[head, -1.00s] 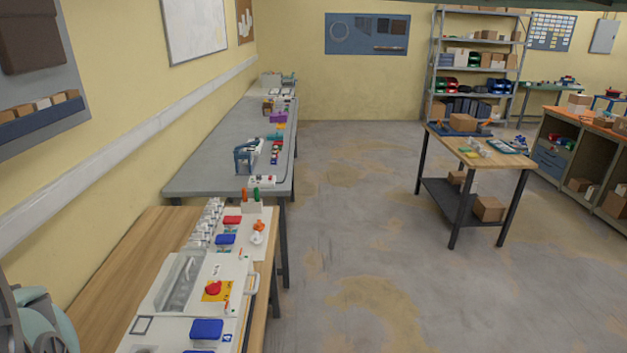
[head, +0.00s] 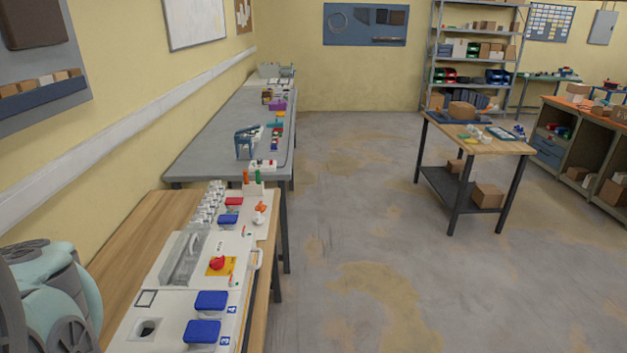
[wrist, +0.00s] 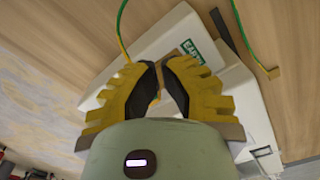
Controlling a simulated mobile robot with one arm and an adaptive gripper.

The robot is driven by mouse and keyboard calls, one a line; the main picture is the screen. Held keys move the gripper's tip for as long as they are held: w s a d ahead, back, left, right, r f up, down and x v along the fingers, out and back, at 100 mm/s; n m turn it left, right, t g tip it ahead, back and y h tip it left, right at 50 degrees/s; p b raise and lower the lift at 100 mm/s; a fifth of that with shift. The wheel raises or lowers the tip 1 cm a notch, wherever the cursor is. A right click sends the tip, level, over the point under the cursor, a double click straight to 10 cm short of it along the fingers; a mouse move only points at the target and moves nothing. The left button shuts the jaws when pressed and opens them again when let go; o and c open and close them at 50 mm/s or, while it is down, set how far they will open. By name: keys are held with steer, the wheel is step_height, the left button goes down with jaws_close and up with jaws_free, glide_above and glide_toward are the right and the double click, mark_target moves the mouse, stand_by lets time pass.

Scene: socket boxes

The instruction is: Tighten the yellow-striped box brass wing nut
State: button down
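In the wrist view my gripper (wrist: 160,64) points at a white box (wrist: 168,30) with a green label (wrist: 191,48). Its yellow-and-black fingers lean inward, with their tips close together over the box's edge. A small brownish patch shows between the tips; I cannot tell whether it is the brass wing nut or whether the fingers touch anything. A green-and-yellow wire (wrist: 240,32) loops above the box, and another piece of it runs behind the left finger. No yellow stripe on the box is clear. My gripper is outside the head view.
In the head view a wooden bench (head: 125,240) along the left wall carries white panels with blue covers (head: 202,331) and a red knob on a yellow plate (head: 217,263). A grey bench (head: 220,130) stands beyond it. The floor (head: 350,240) to the right is open.

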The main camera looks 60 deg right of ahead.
step_height(320, 180, down, 2)
steer(key=shift+f, duration=0.15)
steer(key=shift+w+f+b, duration=0.1)
steer(key=shift+w+b, duration=0.1)
steer(key=shift+b, duration=0.1)
steer(key=shift+s+f, duration=0.15)
steer(key=shift+s, duration=0.05)
steer(key=shift+w+a+p, duration=0.1)
steer(key=shift+w+p, duration=0.45)
steer(key=shift+p, duration=0.05)
stand_by(0.5)
steer(key=shift+w, duration=0.65)
stand_by(0.7)
steer(key=shift+w, duration=0.1)
